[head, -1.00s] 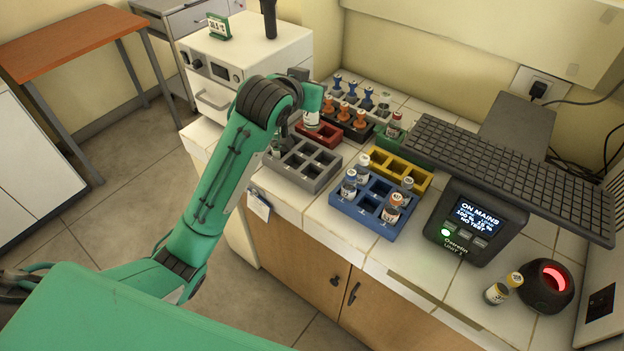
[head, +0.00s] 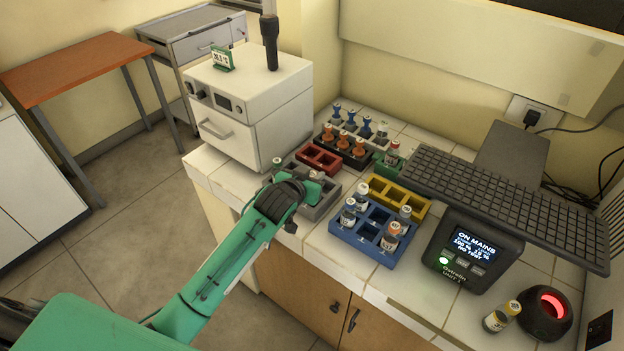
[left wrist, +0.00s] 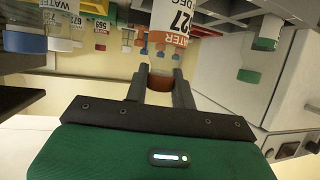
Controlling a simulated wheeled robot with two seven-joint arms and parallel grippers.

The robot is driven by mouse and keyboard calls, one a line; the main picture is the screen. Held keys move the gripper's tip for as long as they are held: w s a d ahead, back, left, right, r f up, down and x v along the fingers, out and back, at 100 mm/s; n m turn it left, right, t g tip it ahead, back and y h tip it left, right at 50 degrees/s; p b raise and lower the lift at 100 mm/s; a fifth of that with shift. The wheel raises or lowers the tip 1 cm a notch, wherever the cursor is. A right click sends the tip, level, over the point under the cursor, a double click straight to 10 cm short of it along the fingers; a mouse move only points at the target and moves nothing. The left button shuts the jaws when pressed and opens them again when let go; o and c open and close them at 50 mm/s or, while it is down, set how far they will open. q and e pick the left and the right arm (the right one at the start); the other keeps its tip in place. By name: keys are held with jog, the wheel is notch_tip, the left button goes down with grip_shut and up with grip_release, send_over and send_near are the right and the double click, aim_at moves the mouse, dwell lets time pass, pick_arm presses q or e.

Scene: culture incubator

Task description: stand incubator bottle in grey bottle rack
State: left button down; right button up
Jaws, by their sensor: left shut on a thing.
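My left gripper (head: 314,181) is over the grey bottle rack (head: 322,208). In the left wrist view its fingers (left wrist: 161,88) are shut on a bottle with a brownish-red cap (left wrist: 161,82). This incubator bottle (left wrist: 178,20) has a white label reading "27 DEC". In the head view the gripper hides most of the bottle and part of the rack, so I cannot tell whether its base is inside a compartment. A green-capped bottle (head: 277,163) stands at the rack's back left; it also shows in the left wrist view (left wrist: 267,35). My right gripper is not in view.
The red rack (head: 320,158) behind looks empty. A yellow rack (head: 412,205) and a blue rack (head: 362,245) with several bottles stand to the right. A white incubator box (head: 270,110) stands behind left. A keyboard (head: 510,205) overhangs the right side.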

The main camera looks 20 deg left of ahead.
pick_arm(q)
jog(key=shift+f, duration=0.95)
jog(key=shift+f, duration=0.15)
jog(key=c, duration=1.2)
grip_release()
jog(key=shift+o, duration=0.2)
jog(key=shift+r, duration=0.2)
jog(key=shift+s, duration=0.3)
jog(key=b+v, duration=0.1)
jog(key=v, duration=1)
jog(key=shift+s+r+b, duration=0.15)
jog(key=shift+r+b, duration=0.05)
jog(key=shift+b, duration=0.2)
